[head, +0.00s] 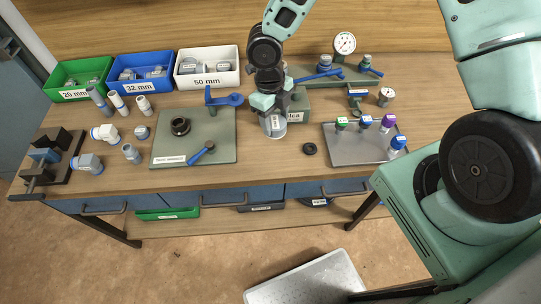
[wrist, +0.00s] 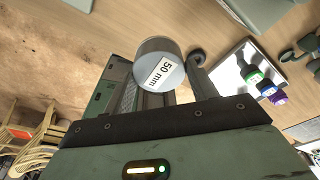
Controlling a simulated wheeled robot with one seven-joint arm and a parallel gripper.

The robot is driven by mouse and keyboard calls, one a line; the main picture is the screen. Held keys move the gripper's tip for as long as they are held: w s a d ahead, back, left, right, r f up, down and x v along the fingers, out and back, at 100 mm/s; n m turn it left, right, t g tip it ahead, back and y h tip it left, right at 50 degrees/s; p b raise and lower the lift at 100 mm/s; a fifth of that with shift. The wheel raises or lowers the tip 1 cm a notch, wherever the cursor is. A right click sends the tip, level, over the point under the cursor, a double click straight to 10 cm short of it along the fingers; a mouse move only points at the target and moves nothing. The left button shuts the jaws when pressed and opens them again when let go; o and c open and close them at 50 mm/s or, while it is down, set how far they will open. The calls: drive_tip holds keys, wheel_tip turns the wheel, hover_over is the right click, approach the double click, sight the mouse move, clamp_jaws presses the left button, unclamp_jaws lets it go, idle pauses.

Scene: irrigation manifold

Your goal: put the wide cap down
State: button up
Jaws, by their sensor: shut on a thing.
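The wide cap (head: 274,127) is a grey-white cylinder. It sits under my gripper (head: 270,108), between the green board and the grey tray. In the wrist view the cap (wrist: 159,65) shows its round grey end and a white "50 mm" label. My gripper (wrist: 163,95) is shut on the cap there. The cap's far side is hidden, and I cannot tell whether it touches the table.
The green board (head: 224,150) with a black ring fitting lies to the left, the grey tray (head: 350,152) with several coloured-top parts to the right. A small black ring (head: 309,148) lies between. A grey-green labelled box (head: 298,106) stands just behind. Bare wood shows in front.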

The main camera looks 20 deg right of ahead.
drive_tip(key=shift+s+f+p, duration=0.15)
drive_tip(key=shift+f+p, duration=0.45)
drive_tip(key=shift+f, duration=1.95)
drive_tip(key=shift+s+f+p, duration=0.15)
drive_tip(key=shift+f+p, duration=0.45)
drive_tip(key=shift+f, duration=1.9)
drive_tip(key=shift+f, duration=0.2)
drive_tip(key=o, duration=1)
drive_tip(key=shift+r, duration=0.2)
